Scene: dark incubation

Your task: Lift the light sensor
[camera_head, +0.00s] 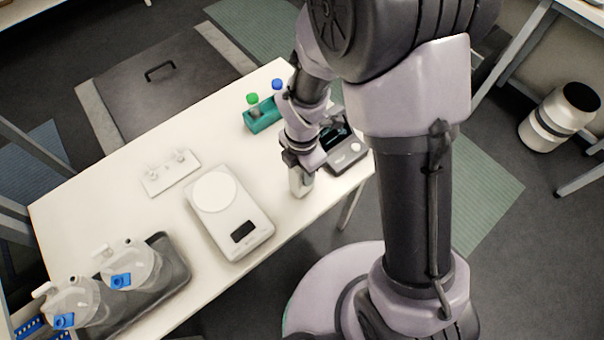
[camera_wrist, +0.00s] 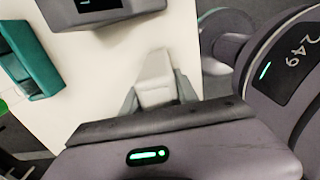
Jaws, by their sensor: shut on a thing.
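The light sensor (camera_head: 300,183) is a small pale grey-white block below my gripper (camera_head: 301,172) in the head view, near the front edge of the white table. In the wrist view the light sensor (camera_wrist: 155,80) stands out between the two dark fingers of my gripper (camera_wrist: 157,97). The fingers are shut on its sides. Its lower end is close to the table top; I cannot tell whether it touches. My wrist hides part of it.
A dark-topped device (camera_head: 346,155) stands just right of my gripper. A teal rack (camera_head: 263,121) with green- and blue-capped bottles is behind. A white scale (camera_head: 228,215), a small white plate (camera_head: 170,172) and a dark tray (camera_head: 180,275) with bottles are left. Table (camera_head: 120,195) is bare between them.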

